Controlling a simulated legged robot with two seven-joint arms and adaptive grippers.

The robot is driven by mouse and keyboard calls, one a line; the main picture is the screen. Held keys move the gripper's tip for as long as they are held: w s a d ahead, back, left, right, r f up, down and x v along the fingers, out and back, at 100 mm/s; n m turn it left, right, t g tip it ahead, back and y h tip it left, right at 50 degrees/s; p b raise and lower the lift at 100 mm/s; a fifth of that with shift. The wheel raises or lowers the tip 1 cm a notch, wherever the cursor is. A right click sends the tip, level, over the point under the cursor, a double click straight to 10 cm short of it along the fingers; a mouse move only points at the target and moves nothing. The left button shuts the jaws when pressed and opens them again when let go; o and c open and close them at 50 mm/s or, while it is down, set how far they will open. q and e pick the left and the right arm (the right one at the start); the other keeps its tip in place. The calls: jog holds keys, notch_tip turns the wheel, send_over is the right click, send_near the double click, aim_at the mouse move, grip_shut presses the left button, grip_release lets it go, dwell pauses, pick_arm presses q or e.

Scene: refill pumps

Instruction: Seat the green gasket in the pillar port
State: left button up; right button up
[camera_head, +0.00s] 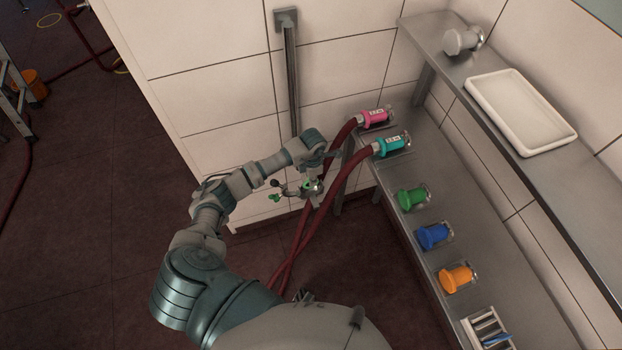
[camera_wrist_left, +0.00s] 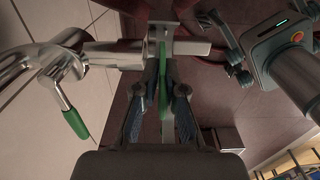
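The green gasket (camera_wrist_left: 164,78) shows edge-on as a thin strip between the fingers of my left gripper (camera_wrist_left: 165,92) in the left wrist view. Those fingers are closed on it. Bright metal pipework (camera_wrist_left: 105,54) with a green-handled lever (camera_wrist_left: 76,122) lies just beyond the fingertips. The gasket overlaps the pipework in this view; I cannot tell whether it touches. In the head view my left gripper (camera_head: 311,180) is down at the metal fitting, whose green lever (camera_head: 274,198) shows. My right gripper (camera_wrist_left: 232,52), at the right of the wrist view, has its fingers apart, with nothing between them.
Dark red hoses (camera_head: 322,205) run beside the left gripper up to pink (camera_head: 374,117) and teal (camera_head: 391,146) couplings on the metal bench. Green (camera_head: 411,198), blue (camera_head: 433,236) and orange (camera_head: 457,278) couplings stand farther along. A white tray (camera_head: 521,111) sits on the upper shelf.

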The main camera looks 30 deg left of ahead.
pick_arm(q)
jog(key=shift+o, duration=1.2)
jog(key=shift+s+a+f, duration=0.15)
jog(key=shift+s+f, duration=0.15)
jog(key=shift+f, duration=0.25)
jog(key=shift+w, duration=0.25)
jog(key=shift+r, duration=0.15)
notch_tip(320, 180, up, 12)
jog(key=shift+w, duration=0.25)
